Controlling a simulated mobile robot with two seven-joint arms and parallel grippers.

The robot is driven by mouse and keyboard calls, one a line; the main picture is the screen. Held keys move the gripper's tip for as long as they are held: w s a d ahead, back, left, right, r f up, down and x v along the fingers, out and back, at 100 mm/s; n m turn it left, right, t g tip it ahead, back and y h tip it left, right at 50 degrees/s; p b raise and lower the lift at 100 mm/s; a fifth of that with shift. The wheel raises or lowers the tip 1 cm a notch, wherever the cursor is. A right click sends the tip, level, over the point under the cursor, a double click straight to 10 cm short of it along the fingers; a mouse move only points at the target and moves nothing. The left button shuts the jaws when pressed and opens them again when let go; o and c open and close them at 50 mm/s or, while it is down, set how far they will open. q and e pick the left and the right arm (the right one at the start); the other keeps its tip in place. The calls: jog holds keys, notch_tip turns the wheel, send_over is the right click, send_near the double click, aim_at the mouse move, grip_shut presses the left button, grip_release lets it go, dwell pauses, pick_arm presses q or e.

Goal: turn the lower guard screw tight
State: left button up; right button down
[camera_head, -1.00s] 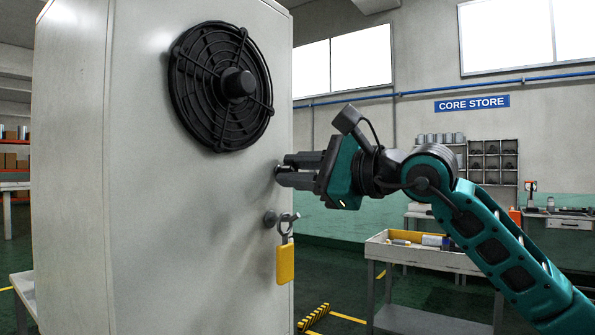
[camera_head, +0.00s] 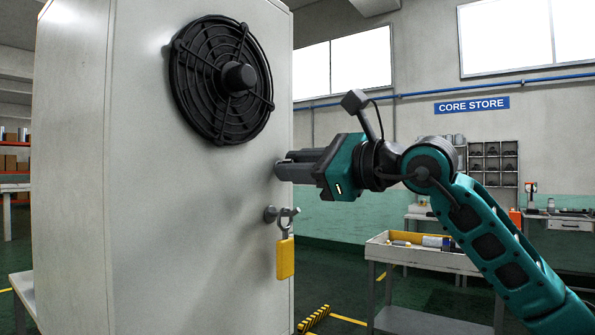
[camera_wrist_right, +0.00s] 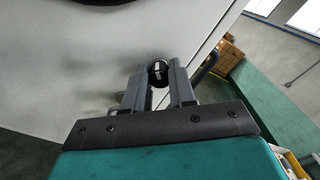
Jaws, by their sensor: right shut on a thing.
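The black round fan guard (camera_head: 185,98) is on the pale cabinet's front face. My right gripper (camera_head: 280,171) reaches in from the right, below and to the right of the guard, with its fingertips at the cabinet face. In the right wrist view its two fingers (camera_wrist_right: 158,76) are closed on a small dark round head with a pale mark, which I take to be the lower guard screw (camera_wrist_right: 158,70). In the head view the fingers hide this screw. My left gripper is in neither view.
A grey cart (camera_head: 425,258) with small items stands behind my right arm. Shelves and a bench line the back wall.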

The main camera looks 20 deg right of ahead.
pick_arm(q)
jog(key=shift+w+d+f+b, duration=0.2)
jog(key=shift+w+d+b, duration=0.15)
jog(key=shift+b, duration=0.3)
pick_arm(e)
jog(key=m, duration=2)
jog(key=shift+m, duration=0.3)
jog(key=c, duration=0.9)
grip_release()
